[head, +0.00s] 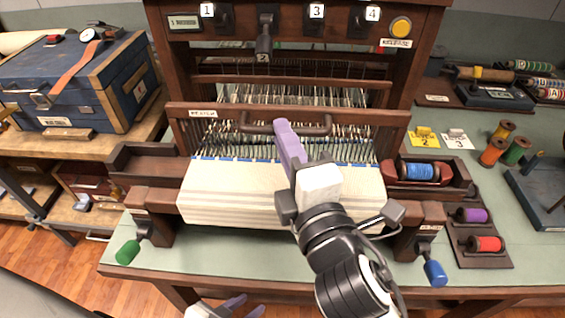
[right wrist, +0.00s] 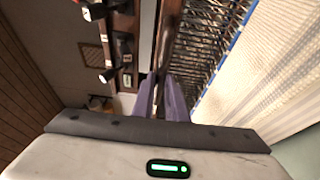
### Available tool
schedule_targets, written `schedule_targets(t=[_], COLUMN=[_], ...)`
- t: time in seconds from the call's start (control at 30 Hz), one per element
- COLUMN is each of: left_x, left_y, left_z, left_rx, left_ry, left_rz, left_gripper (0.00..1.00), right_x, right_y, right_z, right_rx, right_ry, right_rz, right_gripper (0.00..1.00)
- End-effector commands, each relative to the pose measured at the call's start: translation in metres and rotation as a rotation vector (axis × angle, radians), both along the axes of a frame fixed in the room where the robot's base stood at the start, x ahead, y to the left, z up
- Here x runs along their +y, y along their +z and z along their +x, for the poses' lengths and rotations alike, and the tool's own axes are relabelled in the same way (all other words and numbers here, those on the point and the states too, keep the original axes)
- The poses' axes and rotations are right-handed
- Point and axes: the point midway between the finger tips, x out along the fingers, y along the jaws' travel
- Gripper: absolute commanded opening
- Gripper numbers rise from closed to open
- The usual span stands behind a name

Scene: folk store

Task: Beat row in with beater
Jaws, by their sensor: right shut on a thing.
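The loom's beater (head: 215,110) is a dark wooden bar with a label, lying across the warp threads, with a curved handle (head: 318,130) on its front. My right gripper (head: 284,126) reaches over the cloth, its purple fingers shut on the handle. In the right wrist view the fingers (right wrist: 160,100) meet at the dark wooden bar, and the grip itself is hard to see. Cream cloth (head: 235,190) lies in front, with a broken blue row (head: 235,159) along its far edge. My left gripper (head: 238,305) is open and empty at the bottom edge, below the table front.
A shuttle with blue thread (head: 418,172) sits in the right tray. A green-handled crank (head: 128,252) and a blue-handled crank (head: 435,272) stick out in front. Purple (head: 470,215) and red spools (head: 485,244) lie at right. The loom's posts flank the beater.

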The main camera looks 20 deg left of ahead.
Motion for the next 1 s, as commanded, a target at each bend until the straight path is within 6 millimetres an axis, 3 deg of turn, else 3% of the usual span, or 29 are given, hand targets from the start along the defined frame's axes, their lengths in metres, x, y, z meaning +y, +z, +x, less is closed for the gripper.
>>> schedule_targets(t=[0.1,0.4,1.0], left_x=[0.000,0.000,0.000], left_y=[0.003,0.004,0.009], left_z=[0.000,0.002,0.002], left_rx=[-0.001,-0.004,-0.004], left_ry=[0.000,0.000,0.000], left_rz=[0.000,-0.001,-0.001], left_gripper=[0.31,0.31,0.31], right_x=[-0.003,-0.001,0.015], right_y=[-0.001,-0.001,-0.001], right_z=[-0.010,-0.007,0.049], right_rx=[0.004,0.003,0.003], right_ry=[0.000,0.002,0.002], right_rz=[-0.002,-0.002,-0.002], right_gripper=[0.00,0.00,0.00])
